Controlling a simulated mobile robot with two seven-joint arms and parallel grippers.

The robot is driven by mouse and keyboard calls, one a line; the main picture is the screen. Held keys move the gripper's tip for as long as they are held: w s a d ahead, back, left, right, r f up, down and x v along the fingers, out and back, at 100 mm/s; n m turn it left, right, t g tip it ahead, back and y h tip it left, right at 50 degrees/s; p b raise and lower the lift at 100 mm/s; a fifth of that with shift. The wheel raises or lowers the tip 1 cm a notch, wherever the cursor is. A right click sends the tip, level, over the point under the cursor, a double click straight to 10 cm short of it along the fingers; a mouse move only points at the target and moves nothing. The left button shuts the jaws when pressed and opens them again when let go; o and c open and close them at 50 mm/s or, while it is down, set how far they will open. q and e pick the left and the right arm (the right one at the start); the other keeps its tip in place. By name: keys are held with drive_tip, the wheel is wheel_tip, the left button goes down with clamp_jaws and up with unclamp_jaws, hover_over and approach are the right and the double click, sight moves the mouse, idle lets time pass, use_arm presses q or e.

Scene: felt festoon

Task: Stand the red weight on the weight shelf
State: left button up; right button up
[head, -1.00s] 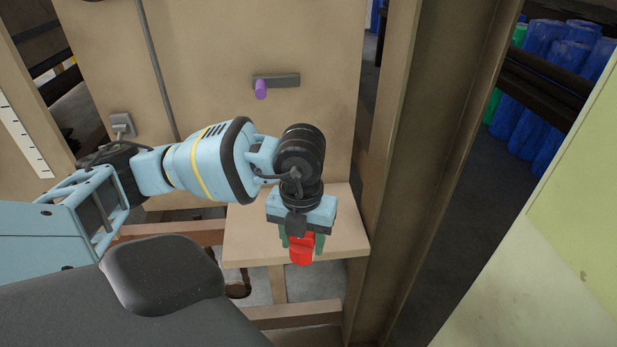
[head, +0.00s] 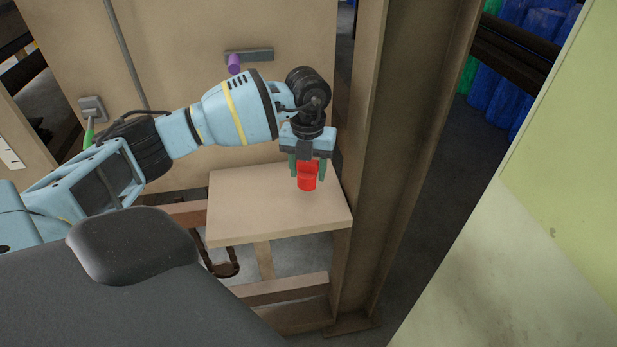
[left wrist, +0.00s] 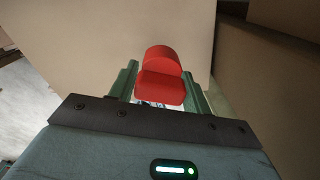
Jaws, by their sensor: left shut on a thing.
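The red weight (head: 307,176) is between the green fingers of my left gripper (head: 308,172), which is shut on it. In the head view the weight hangs upright over the back right part of the wooden shelf (head: 255,222). I cannot tell whether its bottom touches the board. In the left wrist view the red weight (left wrist: 163,75) sits between the two fingers of my left gripper (left wrist: 160,85), with the pale board beyond it. My right gripper is not in view.
Behind the shelf is an upright panel (head: 180,60) with a purple peg (head: 234,64) on a dark bracket. The shelf's front and left parts are bare. A pale green panel (head: 550,200) stands at far right.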

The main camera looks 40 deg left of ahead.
sight(309, 178)
use_arm(q)
drive_tip(key=shift+w, duration=0.15)
drive_tip(key=shift+w+a+f, duration=0.1)
drive_tip(key=shift+w+f, duration=0.05)
drive_tip(key=shift+f, duration=1.6)
drive_tip(key=shift+f, duration=0.1)
drive_tip(key=o, duration=1.1)
drive_tip(key=shift+o, duration=0.2)
wheel_tip(309, 178, up, 12)
drive_tip(key=shift+r, duration=0.1)
